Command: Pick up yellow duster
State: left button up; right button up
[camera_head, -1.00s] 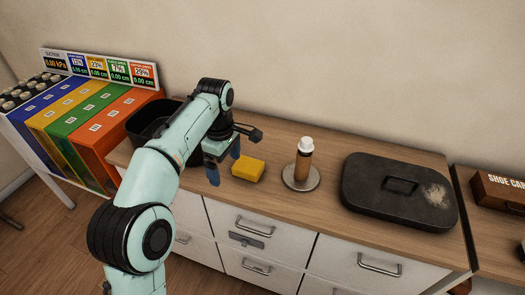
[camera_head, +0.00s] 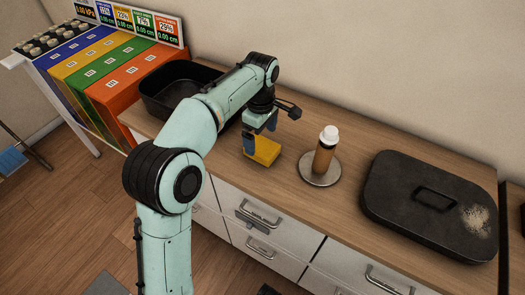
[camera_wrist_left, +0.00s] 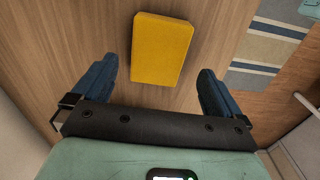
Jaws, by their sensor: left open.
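The yellow duster (camera_head: 265,152) is a small block lying flat on the wooden counter. It also shows in the left wrist view (camera_wrist_left: 161,48), at the top middle. My left gripper (camera_head: 260,134) hangs over the counter right at the duster, its blue fingers overlapping the duster in the head view. In the left wrist view the fingers (camera_wrist_left: 157,88) are spread wide, with the duster beyond and between their lines and bare wood between them. The gripper is open and empty. My right gripper is not in view.
A brown bottle (camera_head: 323,152) with a white cap stands on a round metal plate (camera_head: 309,178) to the right of the duster. A black lidded pan (camera_head: 400,205) lies further right. A black open bin (camera_head: 158,85) and coloured boxes (camera_head: 125,72) are at left.

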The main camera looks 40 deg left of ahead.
aim_at(262, 146)
pick_arm(q)
notch_tip(262, 146, down, 5)
jog(key=shift+w+d+f+b, duration=0.1)
jog(key=shift+f+b, duration=0.05)
jog(key=shift+b, duration=0.6)
jog(key=c, duration=1)
